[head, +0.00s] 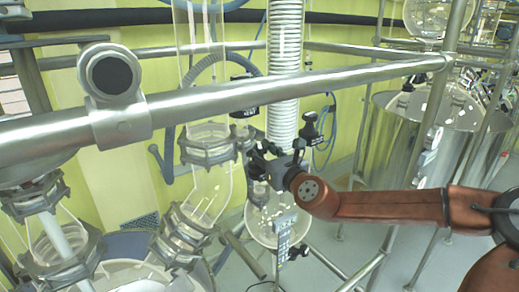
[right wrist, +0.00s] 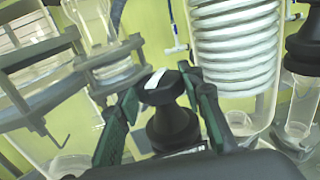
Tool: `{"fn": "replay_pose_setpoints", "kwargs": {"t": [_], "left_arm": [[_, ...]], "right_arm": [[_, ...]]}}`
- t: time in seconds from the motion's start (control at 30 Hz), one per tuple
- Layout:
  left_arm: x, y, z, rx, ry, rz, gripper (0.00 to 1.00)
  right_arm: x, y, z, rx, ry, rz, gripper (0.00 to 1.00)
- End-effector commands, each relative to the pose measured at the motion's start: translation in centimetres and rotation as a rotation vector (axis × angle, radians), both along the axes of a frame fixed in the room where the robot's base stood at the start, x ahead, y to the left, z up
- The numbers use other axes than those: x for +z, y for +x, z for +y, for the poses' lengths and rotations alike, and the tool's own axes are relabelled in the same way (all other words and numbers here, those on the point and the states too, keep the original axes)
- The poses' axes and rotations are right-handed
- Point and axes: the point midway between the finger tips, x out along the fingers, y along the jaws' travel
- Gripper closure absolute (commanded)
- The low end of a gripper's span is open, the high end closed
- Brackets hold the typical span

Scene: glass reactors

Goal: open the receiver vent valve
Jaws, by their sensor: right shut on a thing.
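My right gripper (head: 268,166) reaches in from the right to the glassware below the coiled condenser (head: 284,65). In the right wrist view, its two dark green fingers (right wrist: 163,98) are on either side of a black valve knob (right wrist: 165,80) with a white bar on its top, and are shut on it. The knob stands on a black stem that goes down between the fingers. In the head view the gripper hides this knob. The round glass receiver (head: 266,222) hangs below the gripper. My left gripper is not in view.
A steel rail (head: 260,88) crosses in front of the glassware. Clamped glass pipes (head: 208,190) are close on the left. A steel vessel (head: 420,140) stands behind right.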

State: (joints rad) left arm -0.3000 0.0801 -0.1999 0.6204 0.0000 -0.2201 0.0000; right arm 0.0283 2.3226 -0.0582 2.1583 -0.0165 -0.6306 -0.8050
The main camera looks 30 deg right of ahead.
Motion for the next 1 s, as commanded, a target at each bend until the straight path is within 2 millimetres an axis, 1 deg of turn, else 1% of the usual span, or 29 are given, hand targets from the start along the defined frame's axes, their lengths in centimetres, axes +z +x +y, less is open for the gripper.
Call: {"fn": "replay_pose_setpoints", "kwargs": {"t": [0.03,0.3,0.5,0.8,0.9,1.0], "left_arm": [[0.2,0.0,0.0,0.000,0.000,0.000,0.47],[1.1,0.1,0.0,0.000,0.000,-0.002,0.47],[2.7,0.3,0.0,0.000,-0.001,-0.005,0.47],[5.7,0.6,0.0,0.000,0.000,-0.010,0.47],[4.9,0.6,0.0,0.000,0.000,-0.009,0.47],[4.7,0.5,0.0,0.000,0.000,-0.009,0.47]], "right_arm": [[0.3,0.0,-0.2,0.030,0.010,-0.005,0.86],[0.3,0.0,-0.2,0.205,0.007,-0.005,0.86],[0.4,0.0,-0.1,0.319,0.007,-0.005,0.86],[0.5,0.0,-0.1,0.415,0.004,-0.002,0.86],[0.2,0.1,-0.1,0.473,0.003,-0.006,0.86],[0.1,0.1,-0.1,0.509,0.000,-0.003,0.86]]}}
